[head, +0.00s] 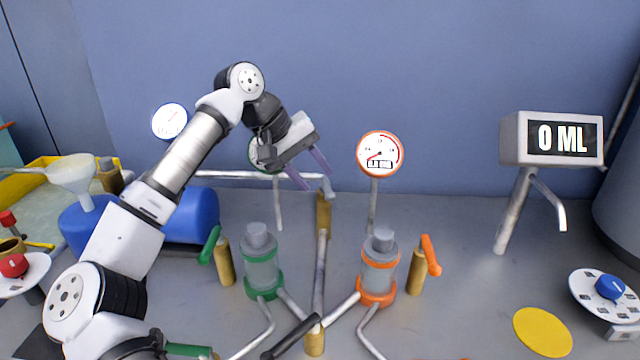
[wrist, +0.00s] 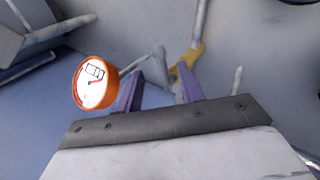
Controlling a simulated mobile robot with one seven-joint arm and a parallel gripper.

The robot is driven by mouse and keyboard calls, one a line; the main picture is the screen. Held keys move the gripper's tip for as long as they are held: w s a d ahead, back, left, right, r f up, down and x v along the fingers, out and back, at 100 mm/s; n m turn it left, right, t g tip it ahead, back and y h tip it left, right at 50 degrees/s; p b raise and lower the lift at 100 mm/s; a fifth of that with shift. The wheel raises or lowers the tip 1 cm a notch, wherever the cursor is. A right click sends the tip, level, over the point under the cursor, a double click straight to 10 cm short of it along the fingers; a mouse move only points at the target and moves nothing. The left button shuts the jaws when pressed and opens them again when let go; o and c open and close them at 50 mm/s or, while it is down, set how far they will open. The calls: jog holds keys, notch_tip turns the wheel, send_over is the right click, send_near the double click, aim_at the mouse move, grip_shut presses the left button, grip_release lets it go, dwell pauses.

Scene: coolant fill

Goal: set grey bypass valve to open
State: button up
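The grey bypass valve appears to be the brass body (head: 323,215) on the middle pipe, with a short grey handle (head: 327,187) at its top. In the wrist view the brass part (wrist: 186,62) lies just beyond the right finger, and the grey piece (wrist: 159,60) shows between the fingertips. My gripper (head: 314,178) is open, its two purple fingers apart and pointing down at the handle. In the wrist view the fingers (wrist: 159,76) look empty. I cannot tell whether they touch the handle; its exact angle is partly hidden.
A green-handled valve (head: 224,262) and an orange-handled valve (head: 418,270) stand either side, beside two capped cylinders. A black lever (head: 290,337) is in front. The orange gauge (head: 380,154) is close right of my gripper. A display (head: 552,139) reads 0 ML.

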jog(key=v, duration=1)
jog(key=shift+s+r, duration=0.1)
